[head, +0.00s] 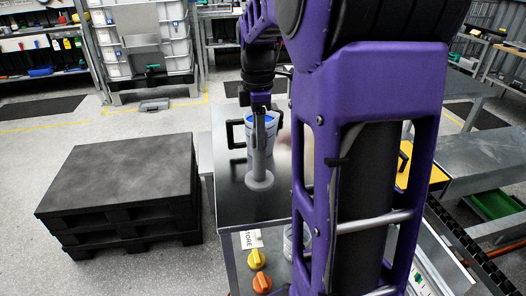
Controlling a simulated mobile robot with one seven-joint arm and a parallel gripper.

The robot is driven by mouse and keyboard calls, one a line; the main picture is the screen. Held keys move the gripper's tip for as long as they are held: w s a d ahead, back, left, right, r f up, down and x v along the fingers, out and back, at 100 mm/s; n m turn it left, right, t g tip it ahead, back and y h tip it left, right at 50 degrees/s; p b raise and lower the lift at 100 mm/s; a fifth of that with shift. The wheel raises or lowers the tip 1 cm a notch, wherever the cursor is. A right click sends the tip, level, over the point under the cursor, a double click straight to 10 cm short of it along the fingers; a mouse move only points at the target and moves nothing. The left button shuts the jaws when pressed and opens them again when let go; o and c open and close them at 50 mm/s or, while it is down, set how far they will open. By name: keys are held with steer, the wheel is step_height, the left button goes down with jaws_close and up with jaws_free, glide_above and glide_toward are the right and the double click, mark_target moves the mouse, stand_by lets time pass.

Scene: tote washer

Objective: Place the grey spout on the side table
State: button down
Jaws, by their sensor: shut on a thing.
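The grey spout (260,160) is an upright tube with a round, wider flange at its lower end. My gripper (260,108) is shut on its upper end, reaching down from above. The flange is over the dark metal table top (235,205); I cannot tell whether it touches the surface or hangs just above it. My purple arm hides the right part of the table top.
A black pallet-like platform (120,175) stands on the floor at left. The table top left of and nearer than the spout is clear.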

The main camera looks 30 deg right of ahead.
mark_target(259, 153)
step_height(259, 153, down, 5)
steer(key=shift+f+b, duration=0.15)
steer(key=shift+b, duration=0.25)
steer(key=shift+c, duration=2.3)
jaws_free()
step_height(259, 153, up, 12)
steer(key=shift+r+p, duration=0.1)
steer(key=shift+p, duration=1)
